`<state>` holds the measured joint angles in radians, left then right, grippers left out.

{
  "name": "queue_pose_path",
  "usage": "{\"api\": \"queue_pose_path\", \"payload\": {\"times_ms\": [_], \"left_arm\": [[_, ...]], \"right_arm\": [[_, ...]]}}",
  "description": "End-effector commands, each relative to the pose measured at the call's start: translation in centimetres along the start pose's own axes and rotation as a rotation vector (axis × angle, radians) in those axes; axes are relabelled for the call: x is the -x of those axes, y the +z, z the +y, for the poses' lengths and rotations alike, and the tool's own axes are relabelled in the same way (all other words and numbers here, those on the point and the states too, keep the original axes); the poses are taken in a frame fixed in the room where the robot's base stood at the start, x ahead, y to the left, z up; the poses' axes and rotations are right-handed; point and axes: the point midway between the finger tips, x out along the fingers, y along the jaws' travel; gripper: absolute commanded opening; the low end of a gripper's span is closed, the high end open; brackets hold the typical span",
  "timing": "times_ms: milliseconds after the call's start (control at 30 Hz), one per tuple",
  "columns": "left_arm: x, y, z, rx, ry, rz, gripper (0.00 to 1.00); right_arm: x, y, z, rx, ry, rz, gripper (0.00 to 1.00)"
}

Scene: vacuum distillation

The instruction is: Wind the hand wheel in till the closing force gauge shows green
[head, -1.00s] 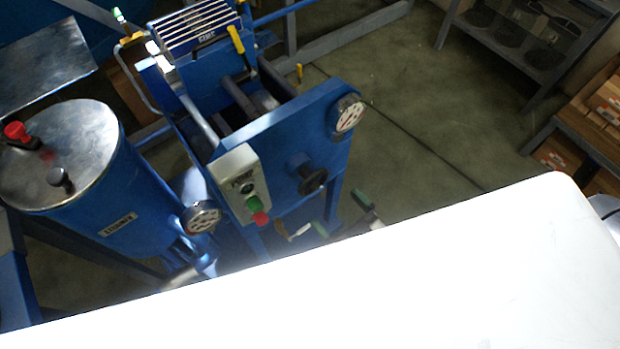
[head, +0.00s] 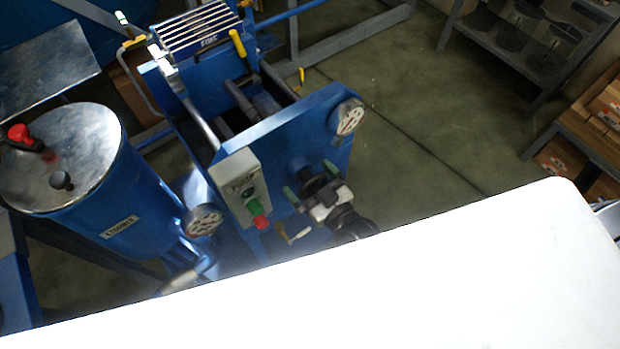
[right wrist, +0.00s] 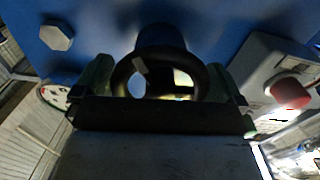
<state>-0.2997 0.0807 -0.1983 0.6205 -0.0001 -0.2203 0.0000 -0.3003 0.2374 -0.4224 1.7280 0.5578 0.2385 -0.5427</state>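The black hand wheel (head: 315,184) is on the blue front plate of the press. My right gripper (head: 312,181) is in front of it, with one green-padded finger on each side of the wheel. In the right wrist view the hand wheel (right wrist: 160,66) sits between the spread fingers of the right gripper (right wrist: 158,82), very close to both pads; firm contact cannot be made out. A round white gauge (head: 347,117) with red marks is at the plate's upper right corner; its needle reading is too small to tell. My left gripper is out of view.
A grey control box (head: 240,185) with green and red buttons is left of the wheel. A blue tank (head: 140,215) with a steel lid and a second gauge (head: 203,220) stand further left. Shelves (head: 525,50) are at the right; the floor between is clear.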

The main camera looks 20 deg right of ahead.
Motion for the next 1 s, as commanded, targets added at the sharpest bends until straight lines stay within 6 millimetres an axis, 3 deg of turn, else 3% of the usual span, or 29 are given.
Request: {"api": "queue_pose_path", "payload": {"times_ms": [33,233,633,933,967,1000], "left_arm": [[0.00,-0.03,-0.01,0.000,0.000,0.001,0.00],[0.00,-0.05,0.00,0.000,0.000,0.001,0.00],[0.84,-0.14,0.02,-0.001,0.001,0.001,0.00],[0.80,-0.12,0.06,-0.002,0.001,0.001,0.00],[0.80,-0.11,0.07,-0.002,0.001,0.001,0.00],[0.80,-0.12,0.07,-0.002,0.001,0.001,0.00]], "right_arm": [[0.02,0.00,0.01,0.000,0.000,0.000,0.94],[0.03,0.00,0.02,0.000,0.000,0.000,0.65],[0.03,-0.06,0.10,-0.226,-0.001,0.000,0.65],[0.03,0.01,0.10,-0.246,-0.001,0.000,0.65],[0.03,0.01,0.10,-0.246,-0.001,0.000,0.90],[0.03,0.01,0.10,-0.246,-0.001,0.000,0.96]]}}
